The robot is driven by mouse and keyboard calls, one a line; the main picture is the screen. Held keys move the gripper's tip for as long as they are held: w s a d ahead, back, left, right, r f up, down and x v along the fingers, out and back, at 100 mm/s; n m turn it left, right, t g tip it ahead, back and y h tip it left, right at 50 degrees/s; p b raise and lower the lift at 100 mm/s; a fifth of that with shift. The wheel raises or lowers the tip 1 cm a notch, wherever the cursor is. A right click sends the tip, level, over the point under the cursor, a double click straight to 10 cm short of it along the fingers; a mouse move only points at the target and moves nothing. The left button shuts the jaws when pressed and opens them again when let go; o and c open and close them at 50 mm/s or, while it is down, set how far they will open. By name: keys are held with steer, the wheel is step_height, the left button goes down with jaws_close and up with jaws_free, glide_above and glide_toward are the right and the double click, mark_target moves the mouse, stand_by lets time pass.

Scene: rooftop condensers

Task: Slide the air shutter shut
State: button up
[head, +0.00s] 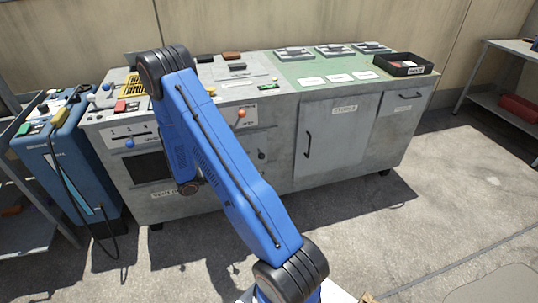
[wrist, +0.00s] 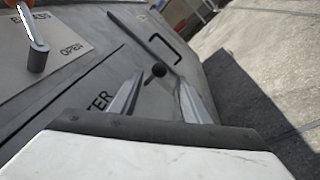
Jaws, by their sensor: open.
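The air shutter's dark round knob (wrist: 158,70) stands out from the grey cabinet front in the wrist view. In the head view a small dark knob (head: 262,155) shows just right of my arm. Lettering ending in "TER" is beside my left finger in the wrist view. A dark rectangular opening (head: 152,168) shows in the cabinet front left of my arm. My gripper (wrist: 160,80) is open, its two fingers on either side of the knob in the picture; I cannot tell whether they touch it. In the head view my arm hides most of the gripper and part of the shutter.
An orange-knobbed lever (head: 241,113) sits above the dark knob, and a blue knob (head: 129,143) is at the left. The storage door (head: 335,135) with a black handle is to the right. A blue machine (head: 75,170) with a cable stands left. The floor in front is clear.

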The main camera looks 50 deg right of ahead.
steer(key=x, duration=1.2)
steer(key=shift+a, duration=0.1)
jaws_close()
